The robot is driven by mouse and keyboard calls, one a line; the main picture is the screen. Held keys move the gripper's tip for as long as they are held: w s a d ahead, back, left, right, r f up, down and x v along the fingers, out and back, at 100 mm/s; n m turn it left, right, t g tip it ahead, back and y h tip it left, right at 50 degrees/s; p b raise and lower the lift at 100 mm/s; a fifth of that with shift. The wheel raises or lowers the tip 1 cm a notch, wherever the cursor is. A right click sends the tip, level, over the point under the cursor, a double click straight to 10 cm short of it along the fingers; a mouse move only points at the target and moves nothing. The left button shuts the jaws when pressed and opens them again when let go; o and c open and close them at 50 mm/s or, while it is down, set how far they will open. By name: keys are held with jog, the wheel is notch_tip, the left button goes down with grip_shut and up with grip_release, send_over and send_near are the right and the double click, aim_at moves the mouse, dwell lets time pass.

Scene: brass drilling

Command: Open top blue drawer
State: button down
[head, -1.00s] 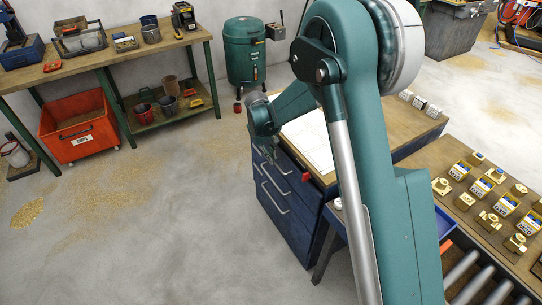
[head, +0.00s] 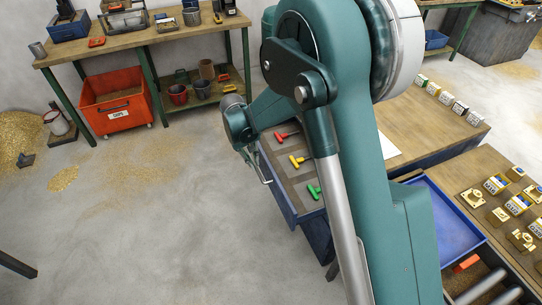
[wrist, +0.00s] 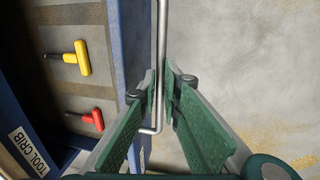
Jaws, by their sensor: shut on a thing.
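The top blue drawer (head: 277,193) is pulled out from its cabinet in the head view. Its inside shows red, yellow and green T-handled tools. My gripper (wrist: 160,80) is shut on the drawer's metal bar handle (wrist: 162,25) in the wrist view, with one green-padded finger on each side of the bar. The drawer's blue front edge (wrist: 117,60) runs just left of the fingers. In the head view my arm hides part of the drawer and cabinet, and the fingertips are hard to make out beside the handle (head: 265,172).
A red T-handle (wrist: 94,119) and a yellow T-handle (wrist: 82,57) lie in the drawer, near a "TOOL CRIB" label (wrist: 30,152). An orange bin (head: 115,103) stands under the bench at the back left. The floor (head: 170,210) left of the drawer is clear.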

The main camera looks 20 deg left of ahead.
jog(key=s+a, duration=0.7)
jog(key=shift+s+a, duration=0.15)
jog(key=c, duration=2.6)
grip_release()
jog(key=shift+o, duration=0.4)
jog(key=shift+r, duration=0.1)
notch_tip(320, 180, up, 12)
jog(key=s+a, duration=0.1)
jog(key=shift+s+a+f, duration=0.2)
jog(key=shift+s+a, duration=0.1)
